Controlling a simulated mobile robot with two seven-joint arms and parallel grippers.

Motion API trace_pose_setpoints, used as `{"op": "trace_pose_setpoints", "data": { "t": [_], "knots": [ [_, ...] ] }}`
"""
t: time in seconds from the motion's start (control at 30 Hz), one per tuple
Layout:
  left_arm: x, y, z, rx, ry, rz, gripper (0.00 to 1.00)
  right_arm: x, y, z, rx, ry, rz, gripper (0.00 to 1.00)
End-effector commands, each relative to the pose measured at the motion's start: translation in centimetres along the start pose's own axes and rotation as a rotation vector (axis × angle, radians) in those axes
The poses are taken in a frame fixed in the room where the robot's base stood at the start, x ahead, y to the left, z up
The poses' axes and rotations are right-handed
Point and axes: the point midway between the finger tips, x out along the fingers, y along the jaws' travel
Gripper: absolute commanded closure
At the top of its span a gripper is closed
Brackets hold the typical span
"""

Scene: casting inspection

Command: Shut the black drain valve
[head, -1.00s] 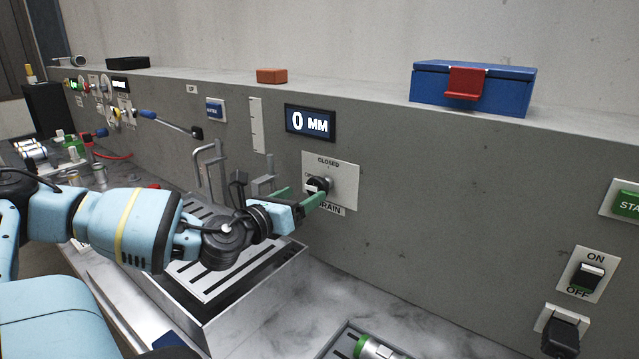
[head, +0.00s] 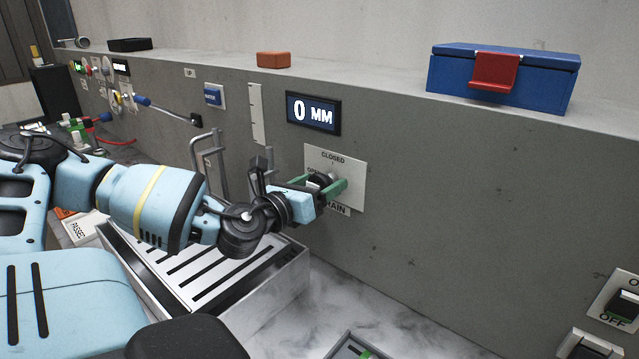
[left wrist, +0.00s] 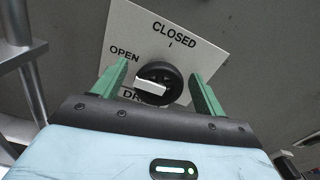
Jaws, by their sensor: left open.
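The black drain valve (head: 320,181) is a round knob on a white plate (head: 347,166) on the grey wall. The plate reads CLOSED at the top and OPEN at the left. In the left wrist view the black knob (left wrist: 160,77) has a pale bar handle (left wrist: 150,87) that lies nearly level, its left end below the word OPEN. My left gripper (head: 322,187) has its green fingers open on either side of the knob; it also shows in the left wrist view (left wrist: 158,85), with a gap to the knob on each side. My right gripper is not in view.
A slotted metal tray (head: 283,268) sits below the arm, with grey metal bars (head: 208,165) at its back. A display (head: 313,114) reading 0 MM is above the valve. A blue box (head: 550,82) and an orange block (head: 274,60) rest on the ledge.

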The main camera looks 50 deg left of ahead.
Motion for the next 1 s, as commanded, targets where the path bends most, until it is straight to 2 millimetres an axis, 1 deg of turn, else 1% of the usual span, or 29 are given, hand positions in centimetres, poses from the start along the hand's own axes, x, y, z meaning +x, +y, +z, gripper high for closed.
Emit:
{"op": "trace_pose_setpoints", "data": {
  "t": [0.07, 0.4, 0.57, 0.73, 0.87, 1.0],
  "knots": [
    [0.0, -0.01, -0.01, 0.0, 0.0, 0.0, 0.28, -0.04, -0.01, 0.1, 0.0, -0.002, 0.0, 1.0],
    [0.0, -0.01, -0.01, 0.0, 0.0, -0.001, 0.73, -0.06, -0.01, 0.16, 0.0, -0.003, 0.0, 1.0],
    [0.0, -0.03, 0.0, 0.006, 0.0, -0.001, 0.73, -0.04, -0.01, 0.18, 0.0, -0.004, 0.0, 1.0],
    [0.01, -0.05, -0.01, 0.047, 0.0, -0.002, 0.73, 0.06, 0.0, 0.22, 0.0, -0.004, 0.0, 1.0],
    [0.01, -0.06, -0.06, 0.113, 0.001, -0.001, 0.73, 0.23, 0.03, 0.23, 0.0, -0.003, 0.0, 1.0],
    [0.01, -0.12, -0.08, 0.218, 0.001, -0.002, 0.73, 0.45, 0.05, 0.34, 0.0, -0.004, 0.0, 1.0]
  ]
}}
